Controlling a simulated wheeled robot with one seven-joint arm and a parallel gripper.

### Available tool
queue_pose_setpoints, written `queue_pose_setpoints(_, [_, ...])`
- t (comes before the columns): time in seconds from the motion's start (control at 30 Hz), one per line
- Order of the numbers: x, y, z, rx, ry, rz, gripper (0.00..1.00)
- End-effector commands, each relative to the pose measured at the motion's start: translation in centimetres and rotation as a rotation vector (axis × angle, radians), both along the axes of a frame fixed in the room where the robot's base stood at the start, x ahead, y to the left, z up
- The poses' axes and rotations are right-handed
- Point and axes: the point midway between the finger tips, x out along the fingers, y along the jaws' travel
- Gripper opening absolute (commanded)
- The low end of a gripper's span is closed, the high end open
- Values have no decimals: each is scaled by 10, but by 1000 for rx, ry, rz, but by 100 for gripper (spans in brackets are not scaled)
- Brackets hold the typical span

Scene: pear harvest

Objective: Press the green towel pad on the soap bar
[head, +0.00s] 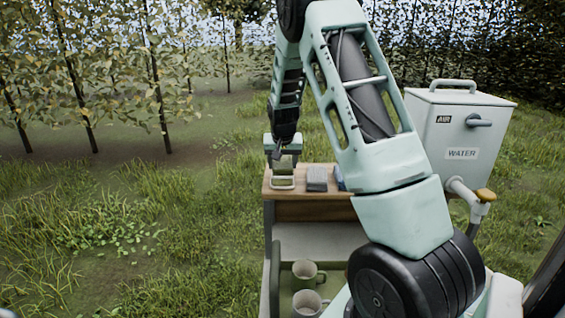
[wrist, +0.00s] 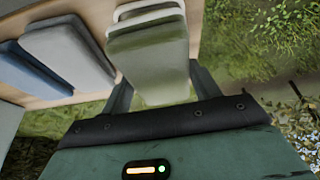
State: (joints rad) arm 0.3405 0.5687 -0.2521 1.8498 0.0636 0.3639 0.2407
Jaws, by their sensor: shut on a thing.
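The green towel pad (wrist: 150,65) is between the two fingers of my gripper (wrist: 163,88) in the wrist view. The gripper is shut on it. In the head view my gripper (head: 283,148) points down at the left end of the wooden shelf top, with the pad (head: 284,164) below it. A white-rimmed dish (head: 281,187) sits right under the pad, and its rim also shows past the pad's far end in the wrist view (wrist: 147,7). The soap bar is not clearly visible; the pad hides most of the dish. I cannot tell whether the pad touches soap.
A grey folded towel (head: 317,178) and a blue one (head: 341,179) lie right of the dish on the wooden top (head: 298,190). Two mugs (head: 305,275) stand on a lower shelf. A white water tank (head: 458,125) is at the right. Grass and trees lie to the left.

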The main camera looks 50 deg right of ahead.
Motion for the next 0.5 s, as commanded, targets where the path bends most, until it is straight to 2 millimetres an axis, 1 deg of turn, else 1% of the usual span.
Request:
queue_pose_setpoints(0.03, [0,0,7,-1,-2,0,43])
queue_pose_setpoints(0.1, [1,0,13,-2,-3,0,43])
queue_pose_setpoints(0.5, [1,-1,44,-2,-3,0,43])
